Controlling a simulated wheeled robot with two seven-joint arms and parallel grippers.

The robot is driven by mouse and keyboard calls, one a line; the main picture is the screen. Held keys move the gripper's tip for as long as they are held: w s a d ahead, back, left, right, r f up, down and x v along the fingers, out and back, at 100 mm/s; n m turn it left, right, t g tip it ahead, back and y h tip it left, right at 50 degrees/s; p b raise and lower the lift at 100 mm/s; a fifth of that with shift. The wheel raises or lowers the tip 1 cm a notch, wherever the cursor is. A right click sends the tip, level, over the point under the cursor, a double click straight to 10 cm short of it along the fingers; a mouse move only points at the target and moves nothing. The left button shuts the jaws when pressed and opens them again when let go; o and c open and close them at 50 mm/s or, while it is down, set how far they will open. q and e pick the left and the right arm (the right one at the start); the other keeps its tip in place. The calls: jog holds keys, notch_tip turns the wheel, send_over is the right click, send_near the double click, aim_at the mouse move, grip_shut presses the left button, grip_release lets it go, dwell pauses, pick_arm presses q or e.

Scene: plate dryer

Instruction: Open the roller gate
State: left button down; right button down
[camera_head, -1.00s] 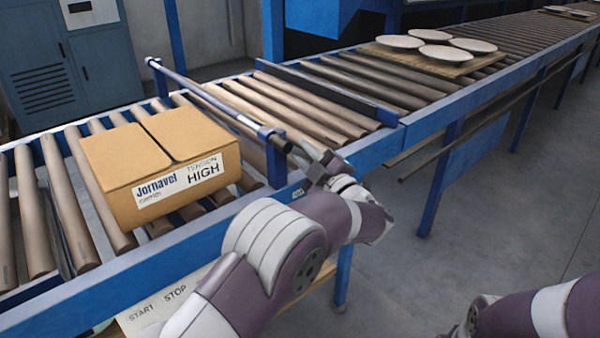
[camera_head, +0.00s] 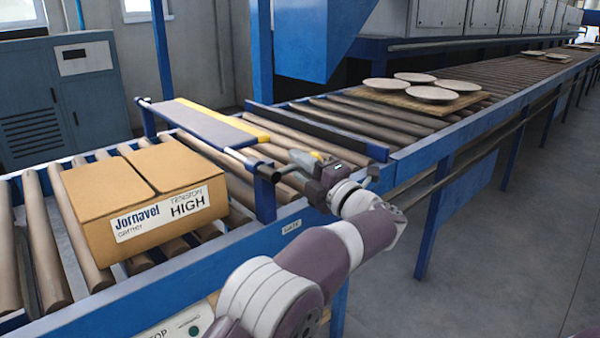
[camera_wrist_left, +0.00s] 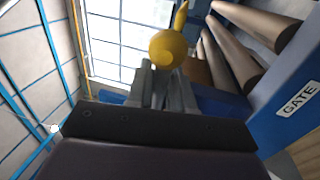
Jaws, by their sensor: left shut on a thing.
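My left gripper (camera_head: 303,159) is at the gate's near end, above the conveyor's front rail. It is shut on the gate's yellow knob (camera_wrist_left: 167,48), which shows between the fingers in the left wrist view. A white GATE label (camera_wrist_left: 298,98) sits on the blue rail beside it. My right gripper is out of view.
A carton (camera_head: 145,205) marked Jornavel, HIGH, sits on the rollers just left of the gate. Several plates (camera_head: 430,93) rest on a wooden board farther along. A dark blue crossbar (camera_head: 315,130) spans the rollers beyond the gate. Floor at right is clear.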

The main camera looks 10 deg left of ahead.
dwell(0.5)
pick_arm(q)
jog(key=c, duration=1.1)
grip_release()
jog(key=shift+c, duration=0.2)
jog(key=p+v, duration=0.2)
jog(key=v, duration=1)
jog(key=shift+s+d, duration=0.25)
jog(key=shift+d, duration=0.05)
